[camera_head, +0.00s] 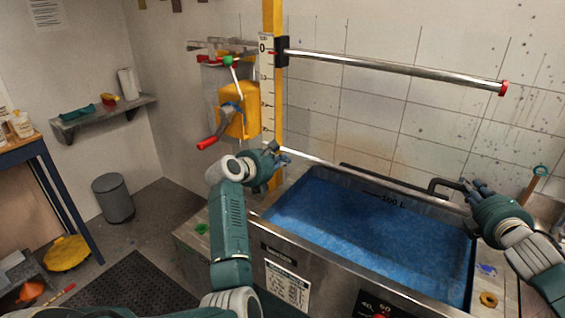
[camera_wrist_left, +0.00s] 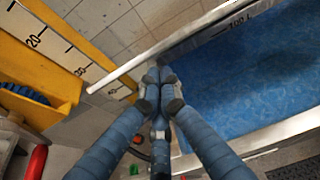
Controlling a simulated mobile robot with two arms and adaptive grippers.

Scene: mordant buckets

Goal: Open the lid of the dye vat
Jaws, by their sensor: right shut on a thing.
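The steel dye vat (camera_head: 275,247) stands open in front of me, with blue dye (camera_head: 375,222) exposed. A thin steel edge runs along its back, with a black bar (camera_head: 385,180) beside it; I cannot clearly tell which part is the lid. My right gripper (camera_head: 474,188) is shut at the right end of the black handle (camera_head: 442,184), at the vat's back right. My left gripper (camera_head: 278,155) is at the back left corner. In the left wrist view its fingertips (camera_wrist_left: 159,88) are together, close to the end of the steel bar (camera_wrist_left: 130,70), with nothing visible between them.
A yellow post with a scale (camera_head: 267,95) and a yellow crank box (camera_head: 238,112) with a red handle stand behind my left gripper. A steel rail (camera_head: 400,68) juts out above the vat. A grey bin (camera_head: 113,198) stands on the floor at left.

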